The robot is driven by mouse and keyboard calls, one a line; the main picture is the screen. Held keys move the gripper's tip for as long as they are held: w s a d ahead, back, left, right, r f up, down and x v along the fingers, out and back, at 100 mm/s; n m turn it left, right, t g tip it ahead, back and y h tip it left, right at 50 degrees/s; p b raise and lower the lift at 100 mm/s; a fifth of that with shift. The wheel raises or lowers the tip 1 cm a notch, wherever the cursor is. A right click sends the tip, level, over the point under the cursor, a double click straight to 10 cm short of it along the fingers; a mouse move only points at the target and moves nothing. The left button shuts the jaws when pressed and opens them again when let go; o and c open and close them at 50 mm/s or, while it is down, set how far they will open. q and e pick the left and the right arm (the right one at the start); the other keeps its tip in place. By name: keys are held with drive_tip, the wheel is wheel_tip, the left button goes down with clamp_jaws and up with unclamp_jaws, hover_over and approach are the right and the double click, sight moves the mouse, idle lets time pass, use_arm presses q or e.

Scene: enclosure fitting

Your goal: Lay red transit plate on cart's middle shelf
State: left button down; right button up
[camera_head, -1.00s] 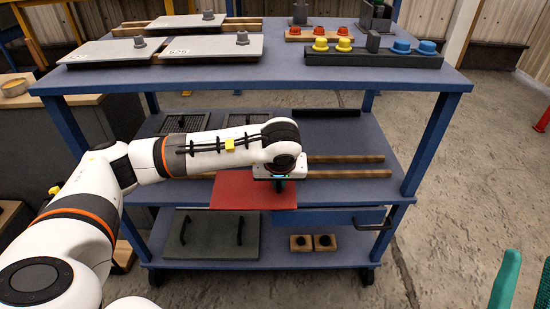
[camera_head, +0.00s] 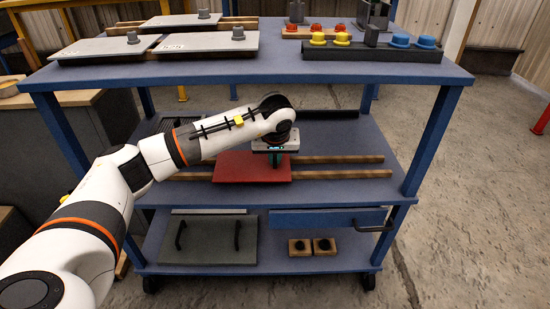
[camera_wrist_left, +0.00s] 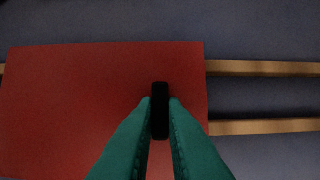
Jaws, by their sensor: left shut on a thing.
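The red transit plate (camera_head: 238,168) is a flat red panel over the wooden rails of the cart's middle shelf (camera_head: 345,190). In the left wrist view the red plate (camera_wrist_left: 70,110) fills the left and centre, with a dark upright handle (camera_wrist_left: 160,105) on it. My left gripper (camera_head: 276,160) points down at the plate's right part and is shut on that handle, its green fingers (camera_wrist_left: 160,130) on either side. I cannot tell whether the plate rests on the rails or hovers just above them. The right gripper does not show.
Two wooden rails (camera_head: 340,174) run along the middle shelf, bare to the plate's right. The top shelf (camera_head: 270,69) overhangs, carrying grey plates (camera_head: 205,41) and coloured knobs.

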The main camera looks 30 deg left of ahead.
use_arm(q)
drive_tip(key=shift+f, duration=0.4)
drive_tip(key=c, duration=1.5)
unclamp_jaws()
